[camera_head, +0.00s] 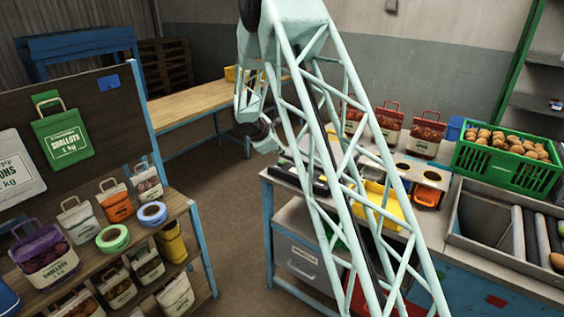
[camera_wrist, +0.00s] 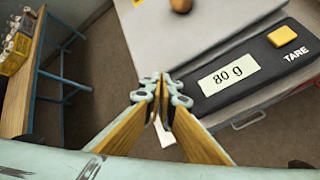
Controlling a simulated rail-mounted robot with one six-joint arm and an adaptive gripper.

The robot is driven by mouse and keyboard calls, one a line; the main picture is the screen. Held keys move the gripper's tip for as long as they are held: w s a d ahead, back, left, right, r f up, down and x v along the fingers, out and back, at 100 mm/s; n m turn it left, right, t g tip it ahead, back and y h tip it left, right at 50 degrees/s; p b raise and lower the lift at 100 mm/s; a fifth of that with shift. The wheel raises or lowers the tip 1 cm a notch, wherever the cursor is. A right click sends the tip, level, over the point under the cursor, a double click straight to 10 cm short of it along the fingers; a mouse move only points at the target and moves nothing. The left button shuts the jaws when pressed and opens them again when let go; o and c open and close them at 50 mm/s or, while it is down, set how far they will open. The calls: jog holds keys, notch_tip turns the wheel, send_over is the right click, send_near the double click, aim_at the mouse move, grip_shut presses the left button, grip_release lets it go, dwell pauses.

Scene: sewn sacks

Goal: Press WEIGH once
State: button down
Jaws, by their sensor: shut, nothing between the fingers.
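The weighing scale's dark front panel (camera_wrist: 255,70) shows in the wrist view, with a lit display (camera_wrist: 229,81) reading 80 g. A yellow button (camera_wrist: 283,36) labelled TARE sits at the panel's right end. No button labelled WEIGH can be made out; my fingers cover part of the panel's left end. My gripper (camera_wrist: 161,80) is shut and empty, its tips overlapping the panel's left end in the picture. I cannot tell whether they touch it. A small brown round item (camera_wrist: 181,5) lies on the scale's grey plate (camera_wrist: 215,22).
A green crate (camera_head: 508,158) of brown produce stands on the right bench, near several red sacks (camera_head: 426,134) and a yellow tray (camera_head: 384,205). A shelf (camera_head: 178,207) with sacks and tape rolls stands at left. A wooden table (camera_head: 190,100) is behind. Floor between is clear.

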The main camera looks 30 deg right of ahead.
aim_at(282, 163)
jog(key=shift+r+p, duration=0.6)
jog(key=shift+r, duration=0.9)
jog(key=shift+r, duration=0.1)
jog(key=shift+s+r, duration=0.15)
jog(key=shift+r, duration=0.05)
jog(key=s+a+r+m+g+y, duration=0.1)
jog(key=s+a+r+m, duration=0.2)
jog(key=s+r, duration=0.6)
jog(key=s+a+r+m+b, duration=0.1)
jog(key=s+a+r+m, duration=0.2)
jog(key=s+r, duration=0.6)
jog(key=s+a+r+m+g+y, duration=0.1)
jog(key=s+a+r+m, duration=0.35)
jog(key=s, duration=0.85)
jog(key=s+a+m+y, duration=0.1)
jog(key=s+a, duration=0.4)
jog(key=s, duration=0.7)
jog(key=s+a+r+m+y+b, duration=0.1)
jog(key=s+a, duration=0.5)
jog(key=s, duration=0.7)
jog(key=s+a+m+t+y, duration=0.1)
jog(key=s+a+m+y, duration=0.2)
jog(key=s, duration=0.9)
jog(key=shift+s+a+r+y, duration=0.25)
jog(key=shift+a+r+y, duration=0.15)
jog(key=shift+a, duration=1.1)
